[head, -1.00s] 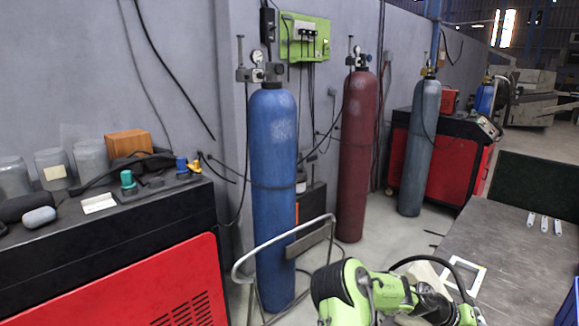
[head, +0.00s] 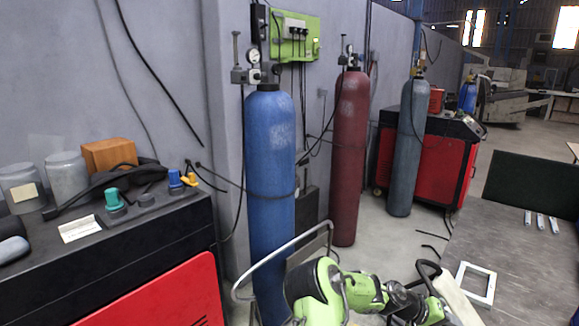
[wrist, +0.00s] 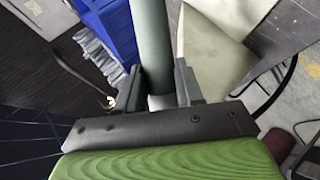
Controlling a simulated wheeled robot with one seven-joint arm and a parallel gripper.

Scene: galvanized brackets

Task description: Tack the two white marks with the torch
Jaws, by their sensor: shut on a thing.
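In the wrist view my gripper (wrist: 158,88) is shut on a grey-green cylinder, the torch (wrist: 154,40), which points up and away between the two black fingers. Its far end is out of the frame. In the head view my green and black arm is at the bottom, and I cannot make out the gripper or the torch there. A white square frame (head: 476,283) lies on the grey table (head: 520,270), with several small metal brackets (head: 541,222) farther back. I cannot make out the white marks in either view.
Blue (head: 270,160), dark red (head: 348,150) and grey (head: 408,150) gas cylinders stand along the wall. A black and red cabinet (head: 120,255) is at the left. The wrist view shows a blue bin (wrist: 108,30) with metal pieces beside it and a pale chair (wrist: 215,50).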

